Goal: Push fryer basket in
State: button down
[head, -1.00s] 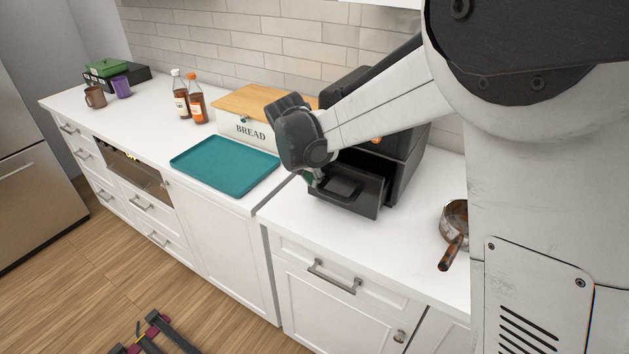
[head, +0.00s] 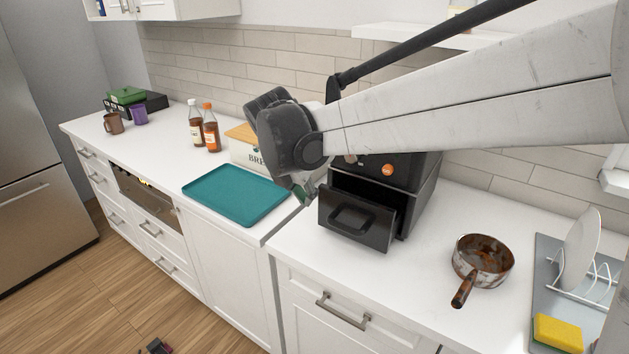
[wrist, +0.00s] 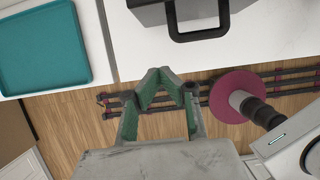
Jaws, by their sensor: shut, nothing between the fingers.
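The black air fryer (head: 420,180) stands on the white counter below my forearm. Its basket (head: 378,228) is pulled partly out toward the counter's front edge, with a loop handle (head: 347,217) on its front. In the wrist view the basket handle (wrist: 203,36) and part of the basket show at the top. My gripper (head: 309,193) is at the left of the basket front in the head view, its green-padded fingers pointing down. In the wrist view my gripper (wrist: 160,73) is shut and empty, apart from the handle. Contact with the basket is not visible.
A teal tray (head: 237,196) and a bread box (head: 243,152) lie left of the fryer. A rusty pan (head: 483,260), a yellow sponge (head: 558,333) and a dish rack (head: 590,290) are to the right. Counter around the pan is clear.

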send_near(320, 220)
jog(key=f, duration=0.1)
jog(key=s+f, duration=0.1)
jog(key=f, duration=0.1)
jog(key=a+f, duration=0.1)
jog(key=shift+s+f+p, duration=0.2)
jog(key=shift+s+p, duration=0.15)
jog(key=shift+s, duration=0.05)
jog(key=shift+w+d+r+p, duration=0.15)
jog(key=shift+w+d, duration=0.35)
jog(key=shift+w, duration=0.3)
jog(key=shift+w+d+r+p, duration=0.15)
jog(key=shift+w+d, duration=0.35)
jog(key=shift+w, duration=0.3)
jog(key=shift+f, duration=0.1)
